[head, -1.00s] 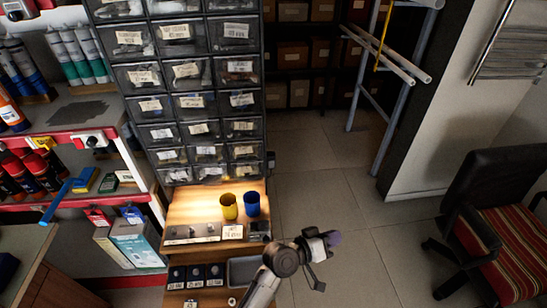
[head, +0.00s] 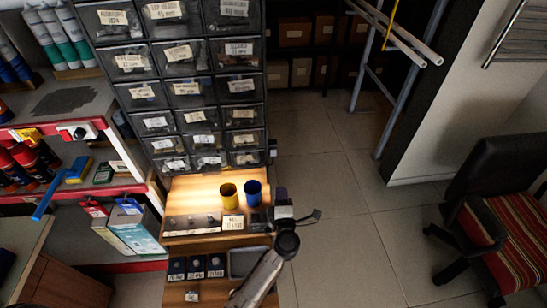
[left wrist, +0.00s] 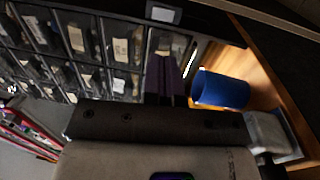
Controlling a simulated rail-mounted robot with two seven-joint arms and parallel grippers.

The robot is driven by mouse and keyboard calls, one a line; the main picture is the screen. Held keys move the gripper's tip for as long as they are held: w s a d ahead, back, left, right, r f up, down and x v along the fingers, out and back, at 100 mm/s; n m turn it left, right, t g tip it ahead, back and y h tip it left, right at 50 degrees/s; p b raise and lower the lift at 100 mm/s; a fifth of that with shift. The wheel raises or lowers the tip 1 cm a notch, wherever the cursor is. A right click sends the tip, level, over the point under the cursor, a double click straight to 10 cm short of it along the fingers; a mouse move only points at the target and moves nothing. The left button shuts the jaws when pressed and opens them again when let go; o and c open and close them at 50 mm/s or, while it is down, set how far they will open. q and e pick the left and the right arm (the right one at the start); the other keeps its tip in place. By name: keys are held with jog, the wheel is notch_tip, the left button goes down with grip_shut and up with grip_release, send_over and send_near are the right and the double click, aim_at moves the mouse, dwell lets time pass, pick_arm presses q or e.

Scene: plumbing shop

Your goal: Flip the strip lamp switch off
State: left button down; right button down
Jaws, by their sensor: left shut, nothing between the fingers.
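A small pale plate (left wrist: 163,14), which looks like the switch, sits on the dark side edge of the drawer cabinet in the left wrist view. In the head view a small box (head: 272,148) on the cabinet's right side seems to be the same thing. Its on or off position is too small to tell. The lamp itself is hidden, but the wooden counter (head: 185,190) below the drawers is brightly lit. My left gripper (head: 281,194) is shut and empty, right of the blue cup and below the box. Its purple fingers (left wrist: 165,76) show together in the wrist view, apart from the plate.
A yellow cup (head: 230,196) and a blue cup (head: 254,193) stand on the counter close to my left gripper. A grey tray (head: 247,263) lies lower down. Open floor (head: 335,210) lies to the right, before a black chair (head: 490,190).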

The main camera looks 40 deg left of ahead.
aim_at(272, 151)
pick_arm(q)
jog(key=shift+s+a+r+n+g+y, duration=0.1)
jog(key=shift+s+a+n+g+y, duration=0.2)
jog(key=shift+a+g+y, duration=0.1)
pick_arm(e)
jog(key=shift+w+a, duration=0.1)
jog(key=shift+a, duration=0.05)
pick_arm(q)
jog(key=shift+w, duration=0.15)
